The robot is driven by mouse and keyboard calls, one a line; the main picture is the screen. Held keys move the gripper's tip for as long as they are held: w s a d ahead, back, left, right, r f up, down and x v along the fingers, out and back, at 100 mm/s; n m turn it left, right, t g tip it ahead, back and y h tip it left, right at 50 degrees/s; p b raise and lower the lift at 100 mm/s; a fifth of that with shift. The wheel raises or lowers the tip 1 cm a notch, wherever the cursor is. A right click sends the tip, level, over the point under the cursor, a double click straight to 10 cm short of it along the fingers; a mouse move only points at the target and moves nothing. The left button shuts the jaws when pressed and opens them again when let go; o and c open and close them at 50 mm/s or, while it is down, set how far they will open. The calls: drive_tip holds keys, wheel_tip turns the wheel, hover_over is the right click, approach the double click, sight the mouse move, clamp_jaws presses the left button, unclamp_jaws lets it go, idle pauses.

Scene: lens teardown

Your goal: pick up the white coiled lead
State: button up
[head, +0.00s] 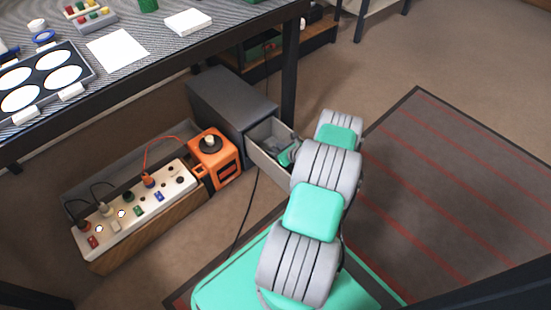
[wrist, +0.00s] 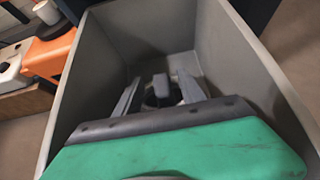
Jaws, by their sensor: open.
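My gripper (wrist: 158,84) is inside the open grey drawer (head: 268,160), pointing down towards its floor. Its two grey fingers are apart in the wrist view. A small dark and pale shape shows between them, partly hidden by the gripper; I cannot tell whether it is the white coiled lead. No white coiled lead can be clearly made out in either view. The drawer's grey walls (wrist: 93,75) surround the gripper on several sides. In the head view my arm covers part of the drawer.
The drawer extends from a dark grey cabinet (head: 230,108) under the workbench (head: 200,45). An orange device (head: 213,158) and a white socket panel (head: 115,226) with plugged cables stand to the left. A thin black cable (head: 246,205) hangs near the drawer. Open floor lies to the right.

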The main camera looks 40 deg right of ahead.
drive_tip(key=shift+w+f, duration=0.1)
drive_tip(key=shift+w, duration=0.15)
drive_tip(key=shift+d, duration=0.1)
clamp_jaws()
idle(0.4)
